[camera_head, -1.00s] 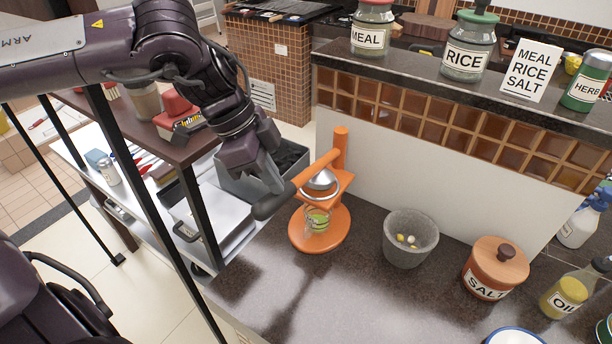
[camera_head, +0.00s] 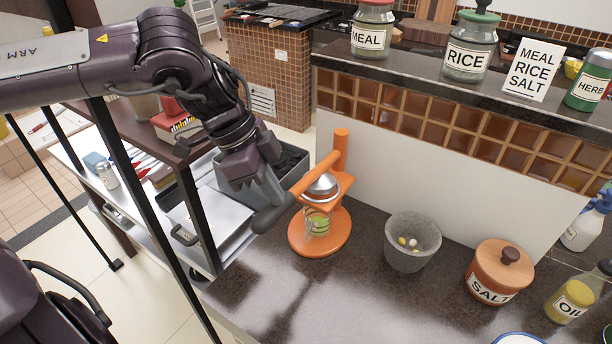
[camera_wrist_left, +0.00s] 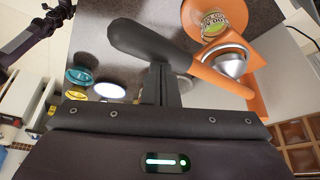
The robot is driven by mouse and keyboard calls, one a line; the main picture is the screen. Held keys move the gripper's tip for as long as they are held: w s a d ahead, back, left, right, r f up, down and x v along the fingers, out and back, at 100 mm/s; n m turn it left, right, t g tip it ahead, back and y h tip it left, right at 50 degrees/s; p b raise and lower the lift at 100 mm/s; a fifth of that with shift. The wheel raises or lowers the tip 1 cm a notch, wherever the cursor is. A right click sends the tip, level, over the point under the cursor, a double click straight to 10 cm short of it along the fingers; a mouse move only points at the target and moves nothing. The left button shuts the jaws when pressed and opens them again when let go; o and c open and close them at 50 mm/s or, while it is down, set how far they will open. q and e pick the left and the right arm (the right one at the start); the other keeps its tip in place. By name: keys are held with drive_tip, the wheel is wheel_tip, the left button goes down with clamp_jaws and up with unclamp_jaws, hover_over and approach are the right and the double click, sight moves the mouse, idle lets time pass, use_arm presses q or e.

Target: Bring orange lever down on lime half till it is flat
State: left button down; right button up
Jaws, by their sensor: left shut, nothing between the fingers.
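The orange press (camera_head: 341,150) stands on the dark counter. Its orange lever (camera_head: 318,172) slopes down to the left and ends in a dark grip (camera_head: 272,215); the grip also shows in the left wrist view (camera_wrist_left: 150,42). What seems my right arm shows in the wrist view's top left corner.
A grey stone bowl (camera_head: 411,243) with small pale pieces, a salt pot (camera_head: 499,272) and an oil bottle (camera_head: 570,300) stand right of the press. A ledge (camera_head: 420,90) with jars runs behind.

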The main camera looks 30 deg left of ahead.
use_arm(q)
drive_tip(key=shift+s+f+b, duration=0.15)
drive_tip(key=shift+f+b, duration=0.2)
drive_tip(key=shift+f, duration=0.3)
idle(1.9)
drive_tip(key=shift+r, duration=0.1)
drive_tip(key=shift+r+p, duration=0.9)
drive_tip(key=shift+r, duration=0.05)
wheel_tip(320, 180, up, 6)
drive_tip(key=p, duration=0.5)
